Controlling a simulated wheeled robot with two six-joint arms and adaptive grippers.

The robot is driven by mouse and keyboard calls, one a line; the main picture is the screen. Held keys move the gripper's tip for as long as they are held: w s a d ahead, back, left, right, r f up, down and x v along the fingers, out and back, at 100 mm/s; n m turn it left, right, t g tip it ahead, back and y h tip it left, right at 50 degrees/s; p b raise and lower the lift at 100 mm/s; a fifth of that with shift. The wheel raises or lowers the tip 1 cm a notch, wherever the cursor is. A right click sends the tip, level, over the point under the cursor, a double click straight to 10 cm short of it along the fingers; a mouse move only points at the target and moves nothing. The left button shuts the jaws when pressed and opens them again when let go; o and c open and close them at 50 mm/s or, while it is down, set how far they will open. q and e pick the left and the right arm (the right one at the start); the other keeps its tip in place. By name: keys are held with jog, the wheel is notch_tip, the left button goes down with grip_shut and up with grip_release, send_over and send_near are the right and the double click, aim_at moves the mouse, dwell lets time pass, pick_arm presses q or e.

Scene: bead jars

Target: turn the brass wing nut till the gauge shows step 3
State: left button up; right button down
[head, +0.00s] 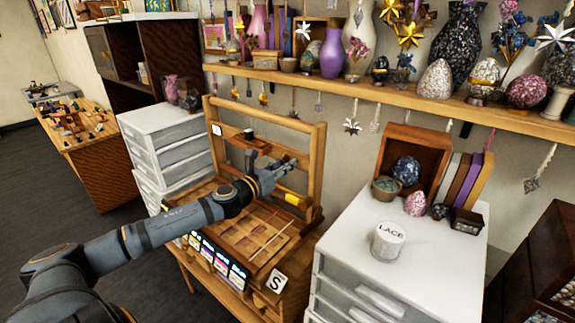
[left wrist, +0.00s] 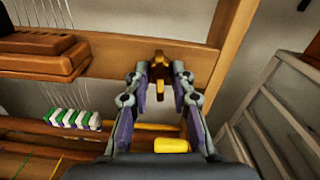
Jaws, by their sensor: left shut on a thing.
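I cannot make out a gauge reading in either view. A green-and-white striped piece (left wrist: 74,119) lies on a wooden rail to the left in the wrist view. My right gripper is not in view.
A yellow cylinder (left wrist: 171,146) lies just below my left gripper. A white drawer unit (head: 340,225) with a LACE jar (head: 388,243) stands to the right. A shelf (head: 350,84) of vases and ornaments runs above. White drawers (head: 165,135) stand left of the frame.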

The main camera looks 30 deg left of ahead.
pick_arm(q)
jog(key=shift+f+m+b, duration=0.1)
jog(key=shift+m+b, duration=0.7)
jog(key=shift+m, duration=0.4)
jog(key=shift+m+b, duration=0.4)
jog(key=shift+m, duration=0.2)
jog(key=shift+m+b, duration=0.55)
jog(key=shift+m, duration=0.75)
jog(key=shift+a, duration=0.1)
